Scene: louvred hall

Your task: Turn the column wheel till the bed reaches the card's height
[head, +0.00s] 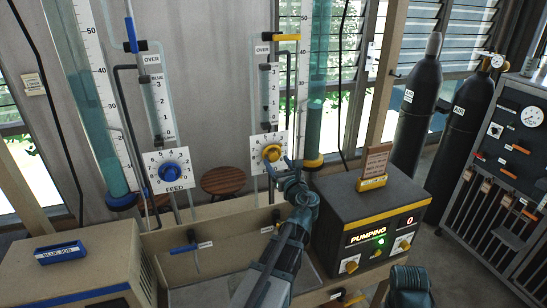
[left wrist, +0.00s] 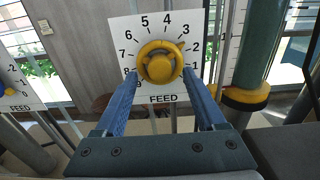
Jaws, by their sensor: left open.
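A second column (head: 93,90) with a blue FEED wheel (head: 173,172) stands left. The pump box (head: 365,215) reads PUMPING and 0, with a green light. Dark gas cylinders (head: 417,110) and a gauge panel (head: 520,130) stand right. A blue-handled tap (head: 184,249) is on the bench front.

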